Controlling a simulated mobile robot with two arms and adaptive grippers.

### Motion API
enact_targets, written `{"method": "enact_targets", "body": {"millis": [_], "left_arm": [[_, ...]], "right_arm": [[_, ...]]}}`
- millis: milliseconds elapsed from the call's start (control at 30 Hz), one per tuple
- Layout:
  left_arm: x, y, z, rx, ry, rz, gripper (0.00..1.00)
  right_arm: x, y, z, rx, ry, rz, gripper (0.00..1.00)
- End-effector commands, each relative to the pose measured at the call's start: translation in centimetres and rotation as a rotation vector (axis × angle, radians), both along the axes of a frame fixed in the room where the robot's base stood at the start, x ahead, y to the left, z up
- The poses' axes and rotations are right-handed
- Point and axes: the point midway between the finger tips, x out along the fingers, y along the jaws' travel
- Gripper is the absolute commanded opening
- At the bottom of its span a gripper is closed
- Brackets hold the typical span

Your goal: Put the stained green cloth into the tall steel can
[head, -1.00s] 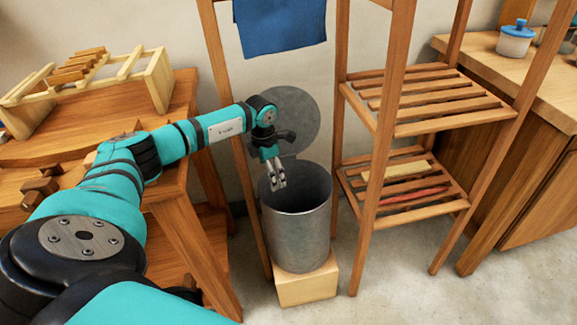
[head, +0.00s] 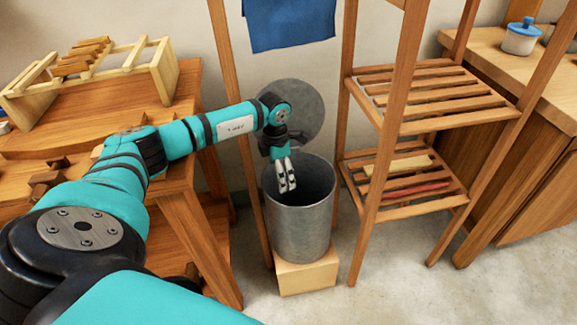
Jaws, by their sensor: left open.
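The tall steel can (head: 304,232) stands upright on a pale wooden block (head: 307,277) between the legs of a wooden rack. My left gripper (head: 287,185) points down at the can's mouth, over its left part. Its fingers are open, with nothing seen between them. No green cloth shows in view; the can's lower inside is hidden. My right gripper is not in view.
A blue cloth (head: 290,22) hangs above the can. A round grey lid (head: 300,105) is upright behind it. A slatted shelf (head: 430,95) stands to the right. A wooden bench (head: 100,125) with a rack is at left.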

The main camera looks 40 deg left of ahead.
Motion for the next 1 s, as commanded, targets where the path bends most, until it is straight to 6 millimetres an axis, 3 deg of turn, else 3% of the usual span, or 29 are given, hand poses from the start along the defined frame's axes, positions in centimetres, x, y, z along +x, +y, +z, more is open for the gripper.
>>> {"method": "enact_targets", "body": {"millis": [467,1000], "left_arm": [[-0.1,0.2,1.3,0.016,-0.004,0.014,0.92],[-3.6,-0.9,9.6,0.042,-0.022,0.052,0.92]], "right_arm": [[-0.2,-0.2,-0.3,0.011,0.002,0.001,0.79],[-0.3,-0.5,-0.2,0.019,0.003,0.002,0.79]]}}
